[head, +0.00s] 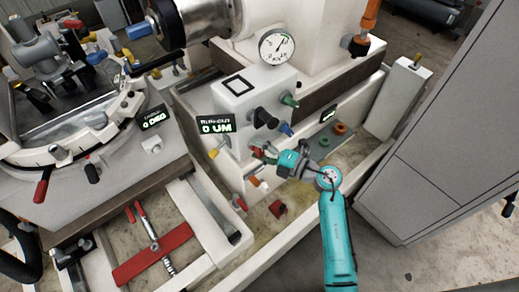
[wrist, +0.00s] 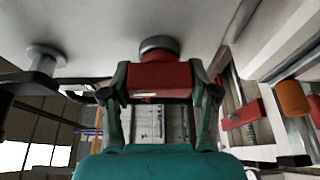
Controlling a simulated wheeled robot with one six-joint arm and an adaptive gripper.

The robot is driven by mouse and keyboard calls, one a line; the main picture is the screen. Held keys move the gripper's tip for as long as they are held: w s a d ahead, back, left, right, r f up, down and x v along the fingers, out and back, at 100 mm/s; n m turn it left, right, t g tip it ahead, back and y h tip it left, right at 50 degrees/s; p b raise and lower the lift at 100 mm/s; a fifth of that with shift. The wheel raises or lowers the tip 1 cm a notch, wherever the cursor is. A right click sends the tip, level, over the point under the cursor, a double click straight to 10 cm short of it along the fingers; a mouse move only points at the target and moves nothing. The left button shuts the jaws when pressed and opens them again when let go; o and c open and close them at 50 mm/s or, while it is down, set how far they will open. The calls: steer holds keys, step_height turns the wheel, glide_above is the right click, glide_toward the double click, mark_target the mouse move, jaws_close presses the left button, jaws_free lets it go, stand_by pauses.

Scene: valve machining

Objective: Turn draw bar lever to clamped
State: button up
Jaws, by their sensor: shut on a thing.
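My gripper (head: 263,150) is at the front face of the white machine housing, below the dark and blue knobs. In the wrist view my gripper (wrist: 161,98) has its two fingers on either side of a red lever handle (wrist: 160,76), shut on it. A round grey hub (wrist: 157,44) joins the red handle to the white face. In the head view the fingers largely hide the red handle (head: 257,153). No label naming it as the draw bar lever is readable.
A display reading 0 UM (head: 215,126) is left of my gripper, with a yellow-tipped lever (head: 214,153) below it. Green (head: 290,101) and blue (head: 286,129) handles stick out close above. A dial gauge (head: 277,47) tops the housing. A grey cabinet (head: 450,130) stands right.

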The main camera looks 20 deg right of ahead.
steer(key=o, duration=1.2)
steer(key=shift+c, duration=0.2)
steer(key=v, duration=1.2)
